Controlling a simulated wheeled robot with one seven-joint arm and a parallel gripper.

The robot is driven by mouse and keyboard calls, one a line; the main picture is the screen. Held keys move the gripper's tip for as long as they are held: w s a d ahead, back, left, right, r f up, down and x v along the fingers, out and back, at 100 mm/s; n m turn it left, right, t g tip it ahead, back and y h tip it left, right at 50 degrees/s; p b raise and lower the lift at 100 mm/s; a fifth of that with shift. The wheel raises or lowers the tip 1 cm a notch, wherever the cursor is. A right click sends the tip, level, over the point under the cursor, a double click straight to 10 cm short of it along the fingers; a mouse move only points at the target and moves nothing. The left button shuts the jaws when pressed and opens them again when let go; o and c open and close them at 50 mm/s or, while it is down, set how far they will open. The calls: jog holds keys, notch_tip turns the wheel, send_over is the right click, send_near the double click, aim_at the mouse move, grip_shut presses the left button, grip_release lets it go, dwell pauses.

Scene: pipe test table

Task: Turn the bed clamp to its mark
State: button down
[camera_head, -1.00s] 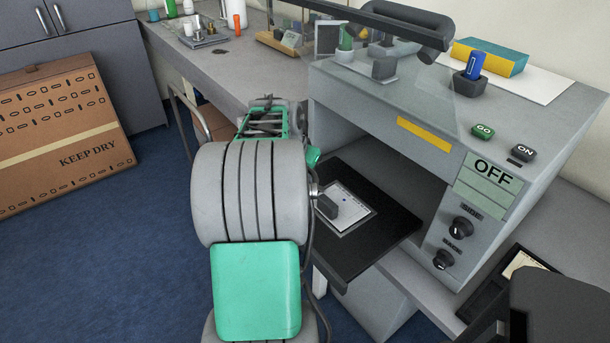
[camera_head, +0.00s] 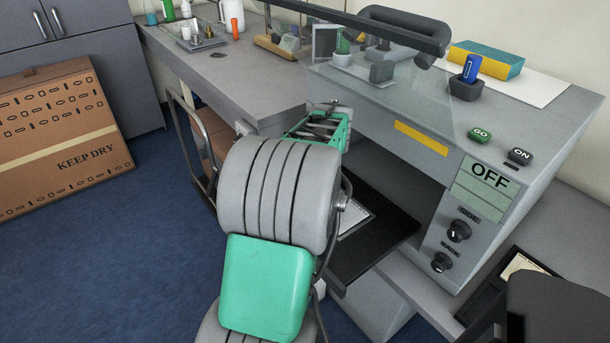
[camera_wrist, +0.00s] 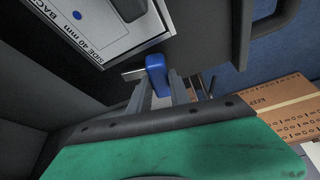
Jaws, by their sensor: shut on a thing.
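The bed clamp shows in the wrist view as a blue handle (camera_wrist: 156,72) at the edge of the dark bed (camera_wrist: 205,45). A short metal piece (camera_wrist: 133,74) is beside the handle. My gripper (camera_wrist: 163,86) has its grey fingers shut on the blue handle. In the head view the dark bed (camera_head: 378,248) sticks out of the grey machine (camera_head: 530,170). There my arm hides the clamp, the fingers and part of the bed. I cannot make out the clamp's mark in either view.
A printed card (camera_wrist: 95,30) lies on the bed with a dark block (camera_wrist: 129,8) on it. The machine's panel reads OFF (camera_head: 489,177) above two black knobs. A clear shield (camera_head: 395,90) is above the bed. A cardboard box (camera_head: 62,140) stands on the floor at left.

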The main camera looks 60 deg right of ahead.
jog(key=shift+s+f+n+y, duration=0.15)
jog(key=shift+n+y, duration=0.35)
jog(key=shift+n, duration=0.8)
jog(key=shift+t+p, duration=0.3)
jog(key=c, duration=1.2)
grip_release()
jog(key=shift+r, duration=0.4)
jog(key=v, duration=0.2)
jog(key=s+v, duration=0.1)
jog(key=v, duration=0.2)
jog(key=shift+a+f, duration=0.15)
jog(key=shift+f, duration=0.1)
jog(key=s+a, duration=0.1)
jog(key=s, duration=0.2)
jog(key=s+a, duration=0.2)
jog(key=s, duration=0.1)
jog(key=s+a, duration=0.2)
jog(key=s, duration=0.1)
jog(key=shift+s, duration=0.4)
jog(key=shift+w, duration=0.1)
